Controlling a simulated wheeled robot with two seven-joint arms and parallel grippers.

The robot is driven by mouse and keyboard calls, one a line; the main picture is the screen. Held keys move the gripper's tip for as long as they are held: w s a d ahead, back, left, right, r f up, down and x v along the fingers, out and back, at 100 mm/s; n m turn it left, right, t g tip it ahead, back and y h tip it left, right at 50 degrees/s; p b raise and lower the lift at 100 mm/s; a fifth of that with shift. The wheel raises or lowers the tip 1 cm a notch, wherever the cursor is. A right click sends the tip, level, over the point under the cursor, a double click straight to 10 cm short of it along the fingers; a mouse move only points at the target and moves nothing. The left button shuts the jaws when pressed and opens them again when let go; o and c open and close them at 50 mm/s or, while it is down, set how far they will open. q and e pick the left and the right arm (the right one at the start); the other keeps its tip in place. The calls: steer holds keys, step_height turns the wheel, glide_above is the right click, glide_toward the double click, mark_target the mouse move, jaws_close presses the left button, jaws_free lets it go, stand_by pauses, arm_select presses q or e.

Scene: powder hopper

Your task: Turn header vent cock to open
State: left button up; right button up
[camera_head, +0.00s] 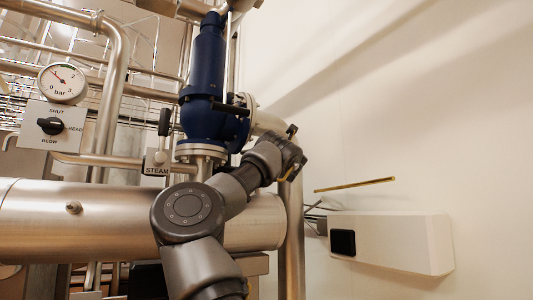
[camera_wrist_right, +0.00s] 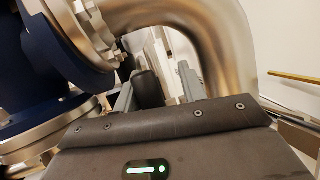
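My right gripper (camera_head: 292,158) is at the end of the arm crossing the head view, beside the elbow pipe right of the blue valve. In the right wrist view its two grey fingers (camera_wrist_right: 158,92) stand apart. A dark rounded grip (camera_wrist_right: 149,88) lies between them, nearer the left finger, with a gap to the right finger. It may be the vent cock's handle; its body and any label are hidden. In the head view, my gripper and wrist cover that spot. My left gripper is not in view.
The blue valve (camera_head: 207,105) and elbow pipe (camera_wrist_right: 226,45) are close to my right gripper. The steel header drum (camera_head: 110,215) lies behind my arm. The gauge (camera_head: 62,84), selector knob (camera_head: 51,126) and STEAM lever (camera_head: 165,122) are left. A white wall box (camera_head: 400,242) is right.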

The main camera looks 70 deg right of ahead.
steer(key=shift+w+a, duration=0.1)
steer(key=shift+w, duration=0.05)
steer(key=shift+s+a+f+b, duration=0.15)
steer(key=shift+s+f+b, duration=0.1)
steer(key=shift+b, duration=0.1)
steer(key=b+v, duration=0.6)
steer(key=v, duration=0.4)
